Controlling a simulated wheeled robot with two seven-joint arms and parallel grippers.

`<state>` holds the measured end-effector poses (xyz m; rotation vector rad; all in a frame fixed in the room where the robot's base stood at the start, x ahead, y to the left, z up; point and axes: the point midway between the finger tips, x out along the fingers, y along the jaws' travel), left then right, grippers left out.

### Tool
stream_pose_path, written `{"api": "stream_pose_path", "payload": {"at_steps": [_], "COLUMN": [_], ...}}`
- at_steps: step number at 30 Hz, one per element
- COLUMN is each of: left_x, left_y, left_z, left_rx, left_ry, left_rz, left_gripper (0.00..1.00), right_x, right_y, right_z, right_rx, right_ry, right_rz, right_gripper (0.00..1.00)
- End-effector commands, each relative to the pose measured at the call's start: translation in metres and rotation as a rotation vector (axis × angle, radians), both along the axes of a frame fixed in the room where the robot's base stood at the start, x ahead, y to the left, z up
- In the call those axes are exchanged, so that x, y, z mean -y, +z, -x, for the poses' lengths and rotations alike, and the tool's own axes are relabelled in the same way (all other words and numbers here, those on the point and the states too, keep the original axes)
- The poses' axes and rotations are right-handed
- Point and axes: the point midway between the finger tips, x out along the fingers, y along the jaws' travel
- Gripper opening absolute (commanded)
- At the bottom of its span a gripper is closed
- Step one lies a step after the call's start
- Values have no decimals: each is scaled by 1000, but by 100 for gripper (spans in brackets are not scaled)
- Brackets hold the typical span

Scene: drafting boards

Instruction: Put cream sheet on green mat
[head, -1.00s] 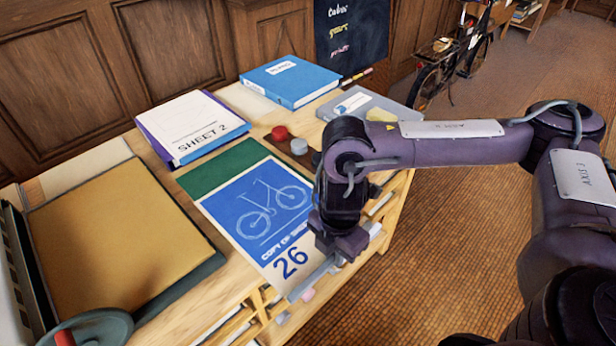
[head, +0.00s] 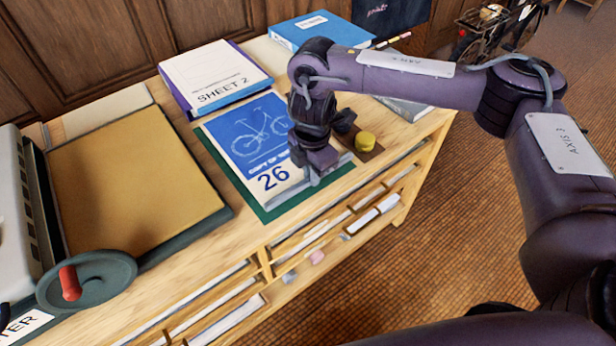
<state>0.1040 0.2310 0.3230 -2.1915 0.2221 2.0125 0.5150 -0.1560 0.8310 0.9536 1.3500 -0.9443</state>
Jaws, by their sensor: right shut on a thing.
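The cream sheet (head: 250,145), printed with a blue bicycle panel and a dark "26", lies over the green mat (head: 273,213). Green mat shows along the sheet's left side and its front edge. I cannot tell whether the whole sheet lies flat on it. My right gripper (head: 314,178) is shut on the front right edge of the sheet, above the mat. The gripper and forearm hide the sheet's right side. My left gripper is out of view.
A yellow knob-like piece (head: 365,141) stands right of my gripper. A trimmer with a tan board (head: 130,185) fills the left.

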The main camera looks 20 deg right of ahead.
Motion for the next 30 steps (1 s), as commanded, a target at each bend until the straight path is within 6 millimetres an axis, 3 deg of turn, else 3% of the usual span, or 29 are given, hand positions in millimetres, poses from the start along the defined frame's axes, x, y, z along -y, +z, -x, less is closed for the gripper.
{"api": "stream_pose_path", "payload": {"at_steps": [5,13,25,26,30], "left_x": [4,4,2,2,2], "left_y": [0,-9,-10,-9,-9], "left_z": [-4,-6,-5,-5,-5], "left_rx": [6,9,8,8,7], "left_ry": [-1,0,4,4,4], "left_rz": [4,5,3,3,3], "left_gripper": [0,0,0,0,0], "right_x": [-5,-5,-4,-4,-4], "right_y": [-1,-34,-39,-38,-38], "right_z": [-13,-12,-12,-12,-12], "right_rx": [0,-3,-1,-1,-1], "right_ry": [1,-1,0,0,0], "right_rz": [0,-1,0,0,0], "right_gripper": [0,0,0,17,35]}}
